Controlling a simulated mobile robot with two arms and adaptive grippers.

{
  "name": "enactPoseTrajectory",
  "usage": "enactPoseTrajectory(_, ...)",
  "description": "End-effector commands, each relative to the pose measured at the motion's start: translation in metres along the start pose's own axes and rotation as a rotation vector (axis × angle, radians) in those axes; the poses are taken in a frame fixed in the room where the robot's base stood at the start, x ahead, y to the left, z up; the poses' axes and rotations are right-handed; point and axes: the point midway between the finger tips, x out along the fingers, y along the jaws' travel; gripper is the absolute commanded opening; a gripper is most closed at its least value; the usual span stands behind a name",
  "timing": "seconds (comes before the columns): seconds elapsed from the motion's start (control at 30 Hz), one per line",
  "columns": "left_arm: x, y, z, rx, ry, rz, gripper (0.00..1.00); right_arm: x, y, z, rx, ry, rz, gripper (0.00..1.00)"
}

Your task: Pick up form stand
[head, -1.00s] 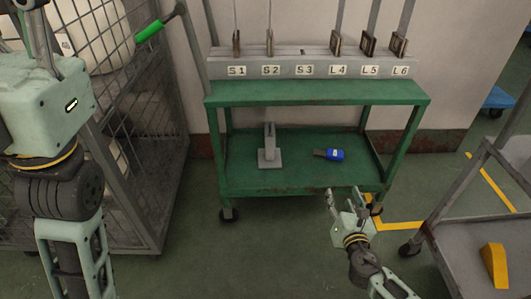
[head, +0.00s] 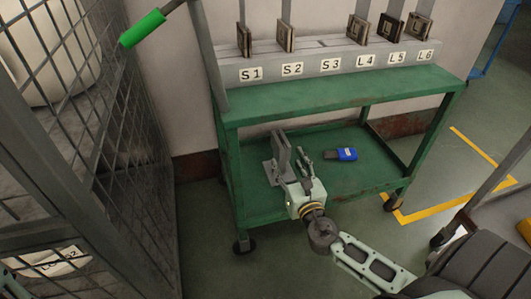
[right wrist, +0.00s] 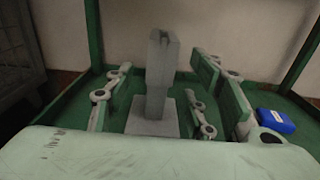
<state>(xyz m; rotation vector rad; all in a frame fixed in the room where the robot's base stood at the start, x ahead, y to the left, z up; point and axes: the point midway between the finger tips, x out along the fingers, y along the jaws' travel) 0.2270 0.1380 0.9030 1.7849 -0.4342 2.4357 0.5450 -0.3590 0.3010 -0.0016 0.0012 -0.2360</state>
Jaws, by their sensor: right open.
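The form stand (head: 280,152) is a grey upright post on a flat base, standing on the lower green shelf of the cart. It also shows in the middle of the right wrist view (right wrist: 160,85), upright. My right gripper (head: 291,167) is open at the stand, reaching in over the shelf's front edge. In the right wrist view its fingers (right wrist: 160,92) lie to either side of the post, with gaps visible on both sides. The gripper partly hides the stand's base in the head view. My left gripper does not show.
A blue item (head: 347,154) lies on the shelf right of the stand. The green cart (head: 345,96) has a slotted grey rack (head: 330,65) above, labelled S1 to L6. A wire cage (head: 100,130) stands on the left. Another cart is at the right edge.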

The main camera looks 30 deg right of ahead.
Motion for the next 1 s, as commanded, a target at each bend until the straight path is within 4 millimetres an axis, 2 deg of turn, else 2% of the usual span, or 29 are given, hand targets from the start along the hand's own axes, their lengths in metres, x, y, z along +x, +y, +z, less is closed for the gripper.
enactPoseTrajectory(0.53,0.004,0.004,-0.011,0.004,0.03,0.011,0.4,0.069,0.0,0.0,0.0,-0.001,-0.001,0.5)
enactPoseTrajectory(0.63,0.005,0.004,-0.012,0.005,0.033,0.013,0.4,0.075,0.0,0.0,0.0,0.0,0.0,0.5)
enactPoseTrajectory(0.87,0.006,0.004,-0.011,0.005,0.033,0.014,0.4,0.076,0.0,0.0,0.0,0.001,0.0,0.49)
enactPoseTrajectory(1.0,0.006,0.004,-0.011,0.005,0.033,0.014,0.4,0.076,0.0,0.0,0.0,0.001,0.0,0.37)
